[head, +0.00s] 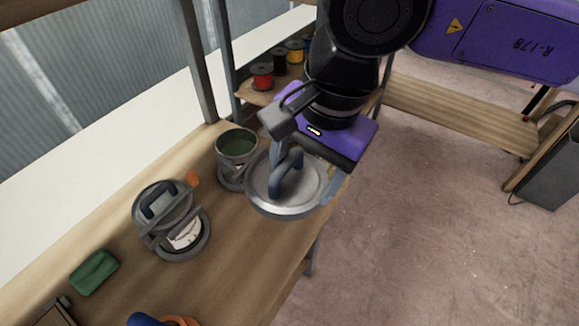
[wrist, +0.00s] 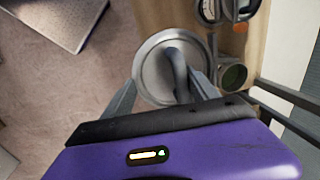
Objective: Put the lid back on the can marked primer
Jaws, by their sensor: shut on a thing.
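My gripper (head: 300,172) is shut on the blue-grey handle of a round metal lid (head: 262,190). It holds the lid in the air by the right edge of the wooden bench. The lid also shows in the wrist view (wrist: 152,72), between my fingers. An open can (head: 236,150) with dark green contents stands on the bench just left of the lid, which partly covers it in the head view. A second can (head: 178,236) stands nearer, with a handled lid on it and a white label; I cannot read any marking on either can.
A green block (head: 94,271) and blue and orange items (head: 160,320) lie on the near bench (head: 240,270). Red, black and yellow spools (head: 262,76) stand on a shelf behind. A metal post (head: 196,60) rises behind the open can.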

